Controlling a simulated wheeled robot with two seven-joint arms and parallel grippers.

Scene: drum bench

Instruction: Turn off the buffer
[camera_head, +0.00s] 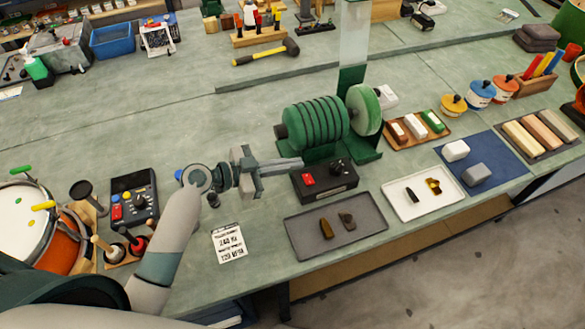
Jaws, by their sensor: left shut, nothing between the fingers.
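The buffer (317,122) is a green ribbed motor with a pale green wheel (364,108) at its right end. In front of it sits a black control box (340,183) with a red switch (308,181) and a dark knob (337,168). I cannot tell the switch's position or whether the wheel spins. My left gripper (296,163) reaches in from the left and is shut and empty. Its fingertips are close to the box's back left corner, just behind the red switch; I cannot tell whether they touch anything. My right gripper is not in view.
A grey tray (300,243) with two small dark pieces lies in front of the box. A white tray (405,211) is to its right. A printed card (229,243) lies left. Another control panel (133,197) and a drum (62,247) stand at the left.

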